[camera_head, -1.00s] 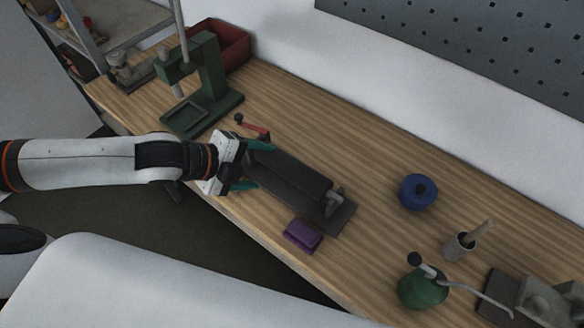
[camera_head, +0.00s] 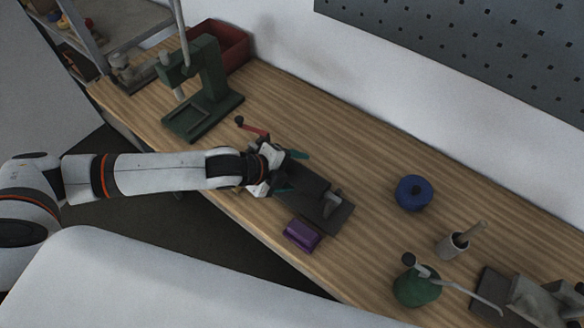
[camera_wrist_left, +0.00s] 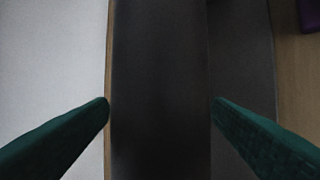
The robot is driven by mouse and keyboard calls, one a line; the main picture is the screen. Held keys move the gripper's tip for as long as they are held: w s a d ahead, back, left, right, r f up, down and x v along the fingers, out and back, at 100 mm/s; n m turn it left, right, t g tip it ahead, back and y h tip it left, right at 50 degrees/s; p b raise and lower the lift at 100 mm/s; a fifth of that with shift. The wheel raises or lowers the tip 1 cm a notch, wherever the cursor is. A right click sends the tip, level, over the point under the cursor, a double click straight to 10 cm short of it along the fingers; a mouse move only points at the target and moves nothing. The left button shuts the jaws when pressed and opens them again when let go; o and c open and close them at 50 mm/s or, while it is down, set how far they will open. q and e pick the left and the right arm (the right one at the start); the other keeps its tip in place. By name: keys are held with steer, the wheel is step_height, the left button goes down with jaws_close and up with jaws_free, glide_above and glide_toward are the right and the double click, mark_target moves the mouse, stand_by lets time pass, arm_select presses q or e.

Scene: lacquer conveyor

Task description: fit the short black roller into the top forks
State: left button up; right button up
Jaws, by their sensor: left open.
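A dark conveyor unit (camera_head: 338,217) lies on the bench, with a small grey fork-like bracket (camera_head: 332,202) near its right end. My left gripper (camera_head: 291,172) is over its left part, open, with teal fingers. A long black body (camera_head: 309,181) on the unit runs beneath the gripper; it seems to be the black roller, but its far end is hidden. In the left wrist view a broad black body (camera_wrist_left: 160,90) fills the space between the open fingers (camera_wrist_left: 161,101). I cannot tell whether they touch it. My right gripper is not in view.
A red crank with a black knob (camera_head: 239,121) is behind the gripper. A purple block (camera_head: 301,235) lies at the front edge. A green press (camera_head: 207,70) and red bin (camera_head: 232,43) stand at left.

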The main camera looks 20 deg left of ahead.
arm_select(q)
steer(key=c, duration=1.4)
